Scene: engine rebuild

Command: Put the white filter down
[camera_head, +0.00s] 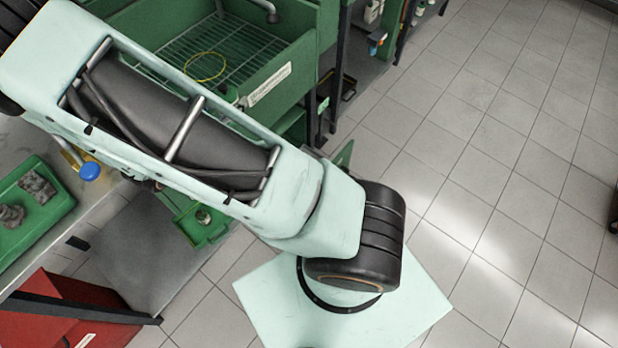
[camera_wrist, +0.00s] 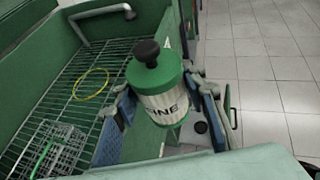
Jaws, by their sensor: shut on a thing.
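The white filter (camera_wrist: 158,103) has a pale ribbed body with dark lettering, a green cap and a black knob on top. In the wrist view it sits between the two fingers of my gripper (camera_wrist: 163,112), which is shut on it. The filter looks roughly upright, just beside the green sink's edge. Its underside is hidden, so I cannot tell whether it touches anything. In the head view my arm hides most of this area, and I cannot make out the gripper.
The green sink (camera_head: 300,55) has a wire grid floor with a yellow ring (camera_head: 204,66) on it. A wire basket (camera_wrist: 50,148) stands in the sink. A green tray (camera_head: 40,215) with metal parts lies on a bench at left.

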